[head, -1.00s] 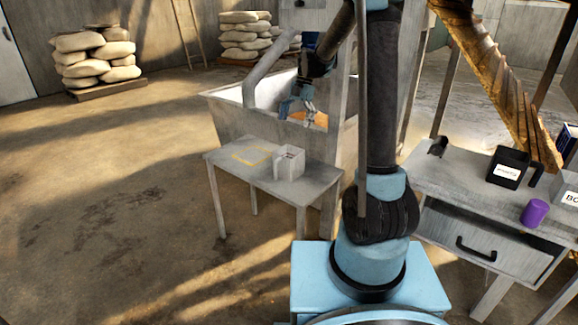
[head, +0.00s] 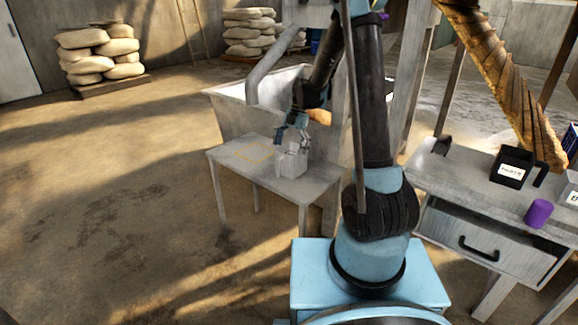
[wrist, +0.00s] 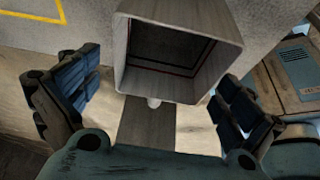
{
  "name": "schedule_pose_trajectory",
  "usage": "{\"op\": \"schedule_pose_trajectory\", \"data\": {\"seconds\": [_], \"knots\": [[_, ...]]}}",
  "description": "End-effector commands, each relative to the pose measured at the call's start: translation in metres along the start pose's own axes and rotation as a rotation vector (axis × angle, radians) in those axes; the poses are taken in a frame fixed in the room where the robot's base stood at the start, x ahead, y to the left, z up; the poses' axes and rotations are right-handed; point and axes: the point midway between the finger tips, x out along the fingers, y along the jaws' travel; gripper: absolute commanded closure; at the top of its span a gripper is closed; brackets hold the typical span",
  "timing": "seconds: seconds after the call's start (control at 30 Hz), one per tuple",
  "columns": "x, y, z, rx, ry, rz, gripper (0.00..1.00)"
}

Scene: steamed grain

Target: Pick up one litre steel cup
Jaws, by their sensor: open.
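The steel cup (head: 294,164) is a grey square open-topped vessel standing upright on a small grey table (head: 228,158). In the wrist view the cup (wrist: 180,90) shows its open top and empty-looking dark inside, with thin reddish lines near the bottom. A flat grey strip, perhaps its handle, runs from it toward the camera between the fingers. My gripper (head: 291,134) is at the cup's top in the head view. In the wrist view my gripper (wrist: 158,85) is open, with one blue-padded finger on each side of the strip. I cannot tell whether either touches the cup.
A yellow outlined square (head: 254,152) marks the table left of the cup. A large grey trough (head: 232,112) stands right behind the table. At right, a bench (head: 465,185) with a drawer holds a black box (head: 512,167) and a purple cylinder (head: 538,213). Open floor lies left.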

Motion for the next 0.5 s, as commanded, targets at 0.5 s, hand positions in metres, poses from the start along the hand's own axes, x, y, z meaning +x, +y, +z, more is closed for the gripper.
{"op": "schedule_pose_trajectory", "data": {"seconds": [0.5], "knots": [[0.050,-0.004,-0.001,-0.001,0.000,0.000,0.00]]}}
